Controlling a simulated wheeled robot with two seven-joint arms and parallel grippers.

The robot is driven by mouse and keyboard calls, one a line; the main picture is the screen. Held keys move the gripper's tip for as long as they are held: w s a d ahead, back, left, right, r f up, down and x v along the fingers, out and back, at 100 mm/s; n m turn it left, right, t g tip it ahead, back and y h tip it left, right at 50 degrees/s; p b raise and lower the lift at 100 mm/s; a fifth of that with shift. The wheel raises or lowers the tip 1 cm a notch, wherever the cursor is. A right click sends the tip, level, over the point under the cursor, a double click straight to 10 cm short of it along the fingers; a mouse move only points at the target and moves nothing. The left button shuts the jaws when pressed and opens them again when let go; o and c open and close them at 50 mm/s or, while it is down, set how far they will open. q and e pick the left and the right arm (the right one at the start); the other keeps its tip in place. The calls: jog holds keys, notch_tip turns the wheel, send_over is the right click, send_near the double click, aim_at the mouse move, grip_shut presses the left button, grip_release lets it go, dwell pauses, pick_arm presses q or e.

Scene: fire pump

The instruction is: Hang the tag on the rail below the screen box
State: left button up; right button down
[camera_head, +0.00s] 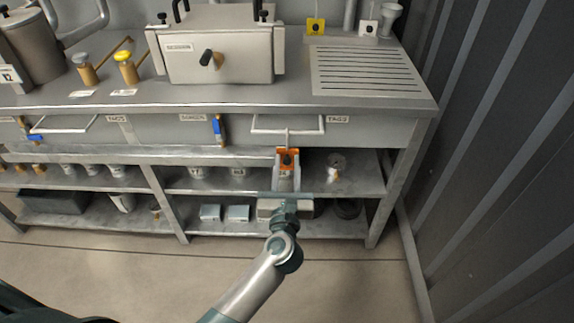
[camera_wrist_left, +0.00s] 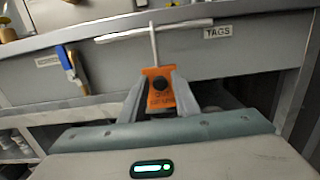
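The orange tag (camera_head: 288,153) is between the fingertips of my left gripper (camera_head: 287,168), below the front of the counter. In the left wrist view the tag (camera_wrist_left: 158,90) has a dark round spot and dark lettering, and the left gripper (camera_wrist_left: 158,86) is shut on its sides. A pale hook rises from the tag to the white rail (camera_head: 270,131) by the TAGS label; in the left wrist view its top overlaps this rail (camera_wrist_left: 185,26). I cannot tell whether it hangs there. The metal screen box (camera_head: 232,62) stands on the counter. My right gripper is not in view.
Another white rail (camera_head: 62,125) is at the far left. The shelf (camera_head: 225,185) below holds cups and boxes. A dark corrugated wall (camera_head: 490,150) bounds the right side.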

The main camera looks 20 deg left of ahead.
pick_arm(q)
jog(key=shift+o, duration=0.6)
jog(key=shift+s, duration=0.1)
